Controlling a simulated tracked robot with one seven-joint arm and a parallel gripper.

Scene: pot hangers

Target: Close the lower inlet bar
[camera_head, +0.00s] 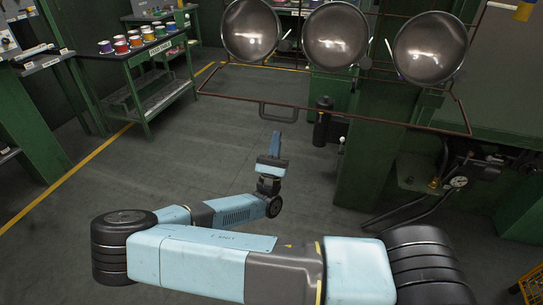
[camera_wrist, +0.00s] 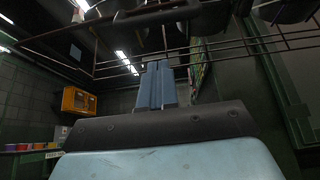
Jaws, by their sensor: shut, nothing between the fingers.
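A thin rust-brown bar frame (camera_head: 370,118) spans the space under the hanging pans in the head view, with a dark loop handle (camera_head: 278,112) on its front edge, left of centre. I take this frame to be the lower inlet bar; its exact position on the rack is hard to tell. My gripper (camera_head: 277,136) has blue fingers, pressed together and empty, pointing up just below the handle in the picture. In the wrist view the fingers (camera_wrist: 157,64) point up toward thin bars (camera_wrist: 220,46) overhead. I cannot tell whether the fingers touch the handle.
Several round metal pans (camera_head: 335,38) hang above the frame. A green post (camera_head: 365,150) stands right of my gripper, with hoses and a gauge (camera_head: 458,182) beyond. A green table (camera_head: 150,52) with coloured cans is at the upper left. The floor (camera_head: 130,175) left of my arm is clear.

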